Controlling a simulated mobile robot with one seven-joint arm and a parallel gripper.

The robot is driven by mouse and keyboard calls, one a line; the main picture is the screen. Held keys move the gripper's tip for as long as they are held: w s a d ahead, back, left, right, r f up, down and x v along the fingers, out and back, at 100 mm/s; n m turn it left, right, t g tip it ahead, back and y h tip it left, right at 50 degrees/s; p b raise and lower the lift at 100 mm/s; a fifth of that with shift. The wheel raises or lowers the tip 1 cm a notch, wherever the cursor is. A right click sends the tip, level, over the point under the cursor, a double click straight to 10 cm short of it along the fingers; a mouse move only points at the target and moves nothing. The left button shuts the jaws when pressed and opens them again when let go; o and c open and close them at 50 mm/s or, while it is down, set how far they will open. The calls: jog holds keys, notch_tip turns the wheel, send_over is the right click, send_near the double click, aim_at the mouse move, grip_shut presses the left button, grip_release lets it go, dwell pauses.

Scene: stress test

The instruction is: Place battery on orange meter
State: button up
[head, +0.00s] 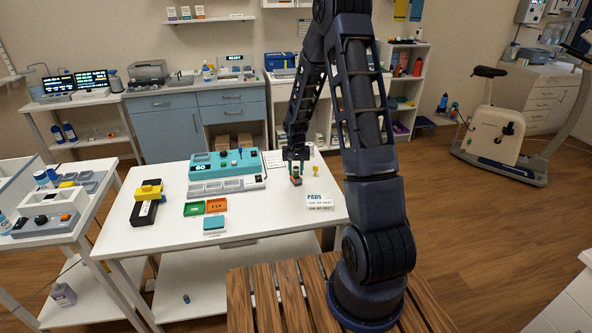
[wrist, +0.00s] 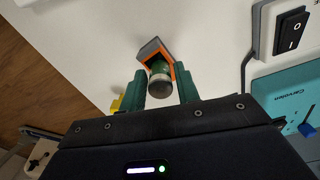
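The battery (wrist: 160,82), a dark green cylinder with a grey end, stands between the fingers of my gripper (wrist: 164,84) in the wrist view. Just beyond it is a small orange and grey piece (wrist: 152,47), which seems to be the orange meter. The battery overlaps the orange part, so I cannot tell whether it rests on it. The fingers lie very close to both sides of the battery; contact is unclear. In the head view my gripper (head: 296,158) points down over the small orange piece (head: 296,181) at the right of the white table.
A teal instrument (head: 225,163) with grey trays stands left of my gripper. Green (head: 194,209) and orange (head: 216,205) pads, a small blue-topped box (head: 214,224) and a black and yellow device (head: 146,205) lie farther left. A PADS card (head: 319,201) and a yellow knob (head: 315,169) are nearby.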

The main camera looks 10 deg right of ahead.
aim_at(296, 167)
jog(key=shift+o, duration=0.8)
jog(key=s+d+r+t, duration=0.1)
jog(key=s+r, duration=0.3)
jog(key=r, duration=0.7)
jog(key=s+d+r, duration=0.1)
jog(key=s+r, duration=0.2)
jog(key=r, duration=0.9)
jog(key=s+d+r+t, duration=0.1)
jog(key=s+r, duration=0.3)
jog(key=s, duration=0.5)
jog(key=s+d+r+n+t, duration=0.1)
jog(key=s+r, duration=0.3)
jog(key=s, duration=0.5)
jog(key=s+d+r+n+t, duration=0.1)
jog(key=s+r, duration=0.3)
jog(key=s, duration=0.6)
jog(key=shift+d+t, duration=0.25)
jog(key=shift+t, duration=0.05)
jog(key=shift+r, duration=0.1)
